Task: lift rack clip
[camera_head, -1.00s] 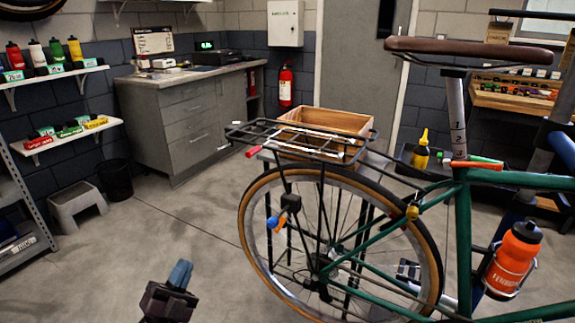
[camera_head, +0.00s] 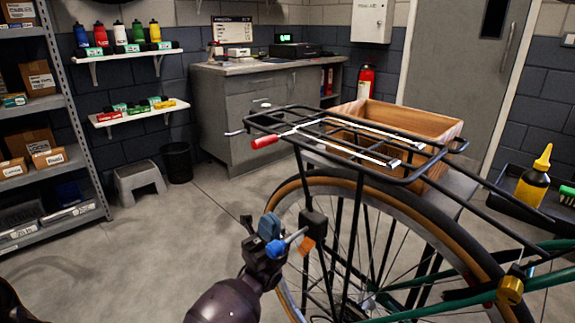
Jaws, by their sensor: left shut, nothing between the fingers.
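My right gripper is out of view.
A wooden crate (camera_head: 436,124) stands behind the rack. The rear wheel (camera_head: 458,238) and green frame (camera_head: 415,301) fill the lower right. A yellow bottle (camera_head: 534,182) is at right. A grey step stool (camera_head: 140,182) stands at left, with bare floor in front.

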